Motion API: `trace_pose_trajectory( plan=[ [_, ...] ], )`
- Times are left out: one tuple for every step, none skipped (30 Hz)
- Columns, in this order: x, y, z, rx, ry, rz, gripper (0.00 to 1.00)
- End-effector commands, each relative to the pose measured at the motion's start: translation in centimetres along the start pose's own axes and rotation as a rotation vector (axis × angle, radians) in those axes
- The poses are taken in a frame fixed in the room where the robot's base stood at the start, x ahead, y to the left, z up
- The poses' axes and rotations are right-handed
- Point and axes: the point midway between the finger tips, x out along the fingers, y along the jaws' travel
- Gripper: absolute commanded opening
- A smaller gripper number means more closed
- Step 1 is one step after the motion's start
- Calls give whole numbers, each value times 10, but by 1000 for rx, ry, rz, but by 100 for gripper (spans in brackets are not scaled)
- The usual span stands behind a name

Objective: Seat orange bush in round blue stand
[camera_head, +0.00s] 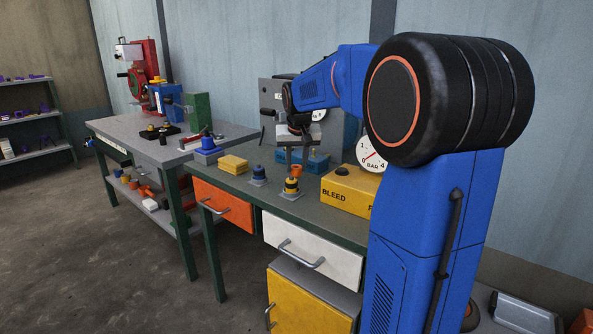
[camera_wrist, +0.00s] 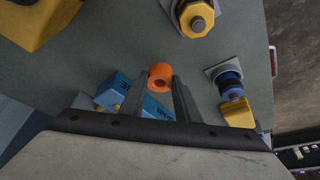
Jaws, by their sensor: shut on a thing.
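The orange bush (camera_wrist: 160,76) is a short ring with a hole, seen between the fingertips of my gripper (camera_wrist: 163,84) in the wrist view. My gripper is shut on it. In the head view the bush (camera_head: 296,170) shows just behind the yellow stand, and I cannot tell whether it touches the bench. The round blue stand (camera_head: 258,174) has a dark peg on a square grey plate, left of the bush. In the wrist view the blue stand (camera_wrist: 229,82) is to the right of my fingers, apart from them.
A yellow stand (camera_head: 291,187) with a dark band stands in front of the bush. A yellow BLEED box (camera_head: 349,190) is on the right. The bench's front strip is clear.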

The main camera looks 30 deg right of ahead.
Motion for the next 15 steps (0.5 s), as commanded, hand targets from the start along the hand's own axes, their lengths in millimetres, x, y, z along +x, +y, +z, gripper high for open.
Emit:
trace_pose_trajectory(
  plan=[
    [7, 0, 3, 0, -1, 0, 3],
    [11, 0, 5, 0, -3, 0, 3],
    [15, 0, 6, 0, -2, 0, 3],
    [17, 0, 7, 0, -1, 0, 3],
    [18, 0, 7, 0, 0, 0, 3],
    [19, 0, 8, 0, 1, 0, 3],
    [19, 0, 8, 0, 1, 0, 3],
    [18, 0, 7, 0, 1, 0, 3],
    [18, 0, 7, 0, 1, 0, 3],
    [18, 0, 7, 0, 1, 0, 3],
    [18, 0, 7, 0, 1, 0, 3],
    [18, 0, 7, 0, 1, 0, 3],
    [19, 0, 8, 0, 1, 0, 3],
    [19, 0, 8, 0, 0, 0, 3],
    [20, 0, 8, 0, 0, 0, 3]
  ],
)
